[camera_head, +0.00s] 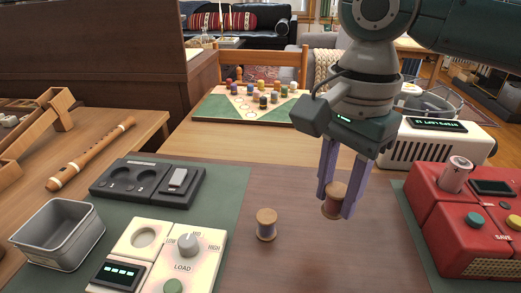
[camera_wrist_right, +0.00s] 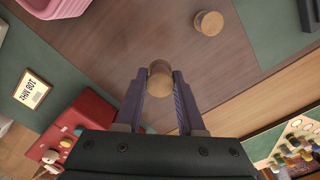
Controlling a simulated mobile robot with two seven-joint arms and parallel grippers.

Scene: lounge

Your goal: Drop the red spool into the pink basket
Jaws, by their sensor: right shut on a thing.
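My right gripper (camera_head: 335,208) is shut on a small spool (camera_head: 333,193) with wooden ends and a reddish-brown winding. In the right wrist view the held spool (camera_wrist_right: 160,78) sits between the two purple fingertips, seen end-on. It is over the brown tabletop; its exact height is hard to tell. A pink basket (camera_wrist_right: 55,7) shows only in part at the top left of the right wrist view, apart from the gripper. The head view does not show it. My left gripper is not in view.
A cream LOAD panel (camera_head: 205,262) and metal tin (camera_head: 58,233) are at left. A red device (camera_head: 465,215) is at right. A peg board (camera_head: 225,106) stands behind.

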